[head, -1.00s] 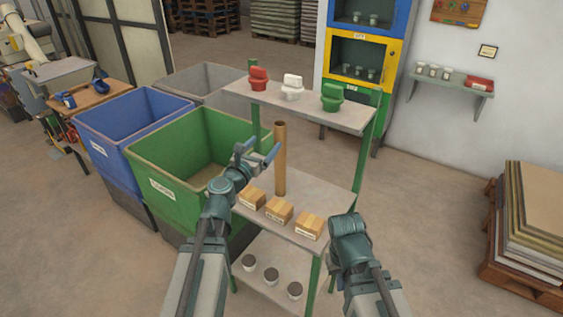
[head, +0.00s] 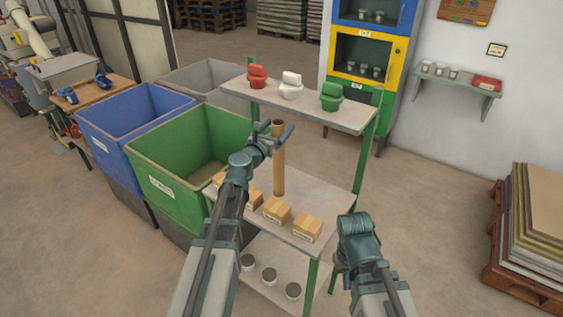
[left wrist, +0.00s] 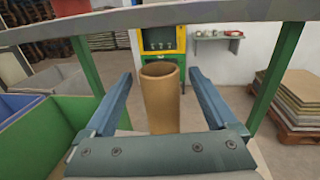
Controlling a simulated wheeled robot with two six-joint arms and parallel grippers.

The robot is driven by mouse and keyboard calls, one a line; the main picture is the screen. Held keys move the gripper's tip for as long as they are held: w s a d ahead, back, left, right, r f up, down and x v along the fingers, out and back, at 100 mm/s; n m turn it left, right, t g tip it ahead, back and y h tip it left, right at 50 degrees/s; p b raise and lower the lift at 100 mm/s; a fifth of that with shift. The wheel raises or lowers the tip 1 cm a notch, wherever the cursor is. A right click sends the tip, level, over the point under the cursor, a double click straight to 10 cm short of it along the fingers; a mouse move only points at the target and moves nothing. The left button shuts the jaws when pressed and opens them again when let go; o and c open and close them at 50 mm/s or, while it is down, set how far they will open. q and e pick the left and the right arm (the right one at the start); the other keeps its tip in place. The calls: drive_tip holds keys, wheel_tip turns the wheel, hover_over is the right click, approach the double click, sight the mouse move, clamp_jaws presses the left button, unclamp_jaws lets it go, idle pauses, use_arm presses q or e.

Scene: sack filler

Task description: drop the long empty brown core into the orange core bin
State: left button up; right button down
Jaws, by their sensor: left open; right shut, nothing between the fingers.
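The long brown core (head: 279,165) is a hollow tube standing upright on the middle shelf of a rack. Its open top also shows in the left wrist view (left wrist: 161,100). My left gripper (head: 275,130) is open near the top of the core. In the left wrist view its fingers (left wrist: 159,76) are spread on either side of the core with a gap at each side. The core's lower part is hidden there. My right gripper (head: 339,282) is lower right of the rack, mostly hidden by its own wrist, shut and empty. I see no orange bin.
Several cardboard boxes (head: 276,210) line the shelf's front edge. The top shelf (head: 310,107) carries red, white and green items above the core. Green (head: 165,188), blue (head: 105,140) and grey (head: 222,78) bins stand left. Open floor lies right, before stacked sheets (head: 535,225).

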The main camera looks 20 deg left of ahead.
use_arm(q)
drive_tip(key=shift+w+d, duration=0.1)
drive_tip(key=shift+w, duration=0.25)
drive_tip(key=shift+s, duration=0.1)
drive_tip(key=shift+c, duration=1.1)
clamp_jaws()
